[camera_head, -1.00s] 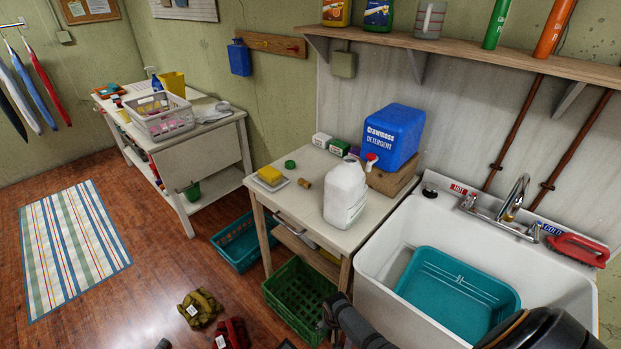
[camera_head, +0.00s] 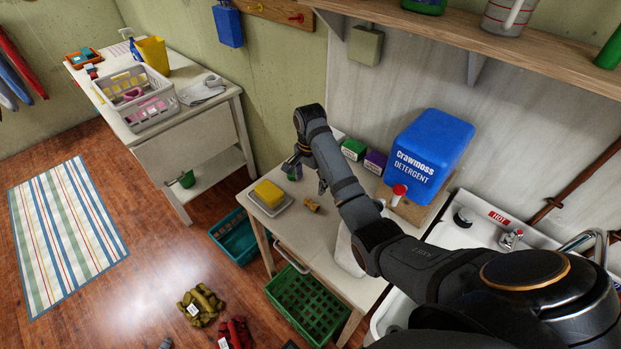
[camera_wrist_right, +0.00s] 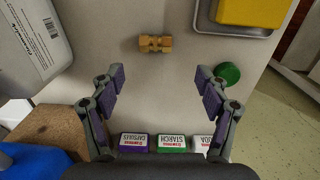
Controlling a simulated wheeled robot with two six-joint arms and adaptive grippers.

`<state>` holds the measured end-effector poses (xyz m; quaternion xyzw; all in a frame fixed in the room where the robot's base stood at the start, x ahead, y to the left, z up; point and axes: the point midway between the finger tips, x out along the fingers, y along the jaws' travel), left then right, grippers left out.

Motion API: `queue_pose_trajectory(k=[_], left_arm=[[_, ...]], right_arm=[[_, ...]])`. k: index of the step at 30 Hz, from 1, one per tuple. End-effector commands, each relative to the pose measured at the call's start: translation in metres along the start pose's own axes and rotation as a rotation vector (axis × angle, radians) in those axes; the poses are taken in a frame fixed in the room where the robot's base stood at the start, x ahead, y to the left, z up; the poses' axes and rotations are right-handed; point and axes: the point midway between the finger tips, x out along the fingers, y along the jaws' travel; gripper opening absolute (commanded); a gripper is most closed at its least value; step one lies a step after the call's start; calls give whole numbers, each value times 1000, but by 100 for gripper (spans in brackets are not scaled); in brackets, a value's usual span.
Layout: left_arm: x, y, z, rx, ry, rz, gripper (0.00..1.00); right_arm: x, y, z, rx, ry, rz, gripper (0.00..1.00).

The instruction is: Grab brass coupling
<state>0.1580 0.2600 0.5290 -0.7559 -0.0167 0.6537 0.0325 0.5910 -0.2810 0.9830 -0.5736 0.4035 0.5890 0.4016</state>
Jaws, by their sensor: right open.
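The brass coupling (camera_head: 312,204) lies on the small white table (camera_head: 290,228), right of a yellow sponge on a tray. In the right wrist view the coupling (camera_wrist_right: 155,43) lies on its side, ahead of and roughly between the fingertips, apart from them. My right gripper (camera_head: 306,176) is above the table's back part, near the coupling. In the right wrist view it (camera_wrist_right: 160,80) is open and empty, with purple finger pads. My left gripper is not in view.
A yellow sponge (camera_head: 268,193), green cap (camera_wrist_right: 228,72), small boxes (camera_wrist_right: 171,142) and a white jug (camera_wrist_right: 30,40) surround the coupling. A blue detergent container (camera_head: 432,155) stands right. A shelf (camera_head: 480,38) hangs above. Table surface around the coupling is clear.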

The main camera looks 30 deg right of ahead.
Motion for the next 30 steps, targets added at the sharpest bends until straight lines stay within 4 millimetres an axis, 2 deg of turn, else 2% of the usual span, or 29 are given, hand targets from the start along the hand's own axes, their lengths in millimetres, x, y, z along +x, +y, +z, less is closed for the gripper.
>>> queue_pose_trajectory(k=[2, 6, 9, 12, 15, 21, 23, 26, 30], left_arm=[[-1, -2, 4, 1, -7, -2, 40], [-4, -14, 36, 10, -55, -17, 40], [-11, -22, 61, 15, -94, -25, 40], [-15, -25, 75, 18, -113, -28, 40], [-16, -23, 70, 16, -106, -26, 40], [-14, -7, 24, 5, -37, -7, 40], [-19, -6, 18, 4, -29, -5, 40], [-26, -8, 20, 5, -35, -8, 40], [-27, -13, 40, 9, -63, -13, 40]], right_arm=[[-2, 0, 1, 2, -2, 0, 75], [2, 0, 1, 2, -2, 2, 75], [17, 1, 1, 2, -3, 4, 75], [35, 0, 1, 3, -3, 3, 75], [47, 0, 0, 2, -2, 2, 75], [54, 0, 1, 2, -2, 1, 75], [61, 1, 1, 2, -3, 4, 75], [79, 1, 1, 1, -3, 5, 75], [100, 0, 1, 1, -2, 2, 75]])
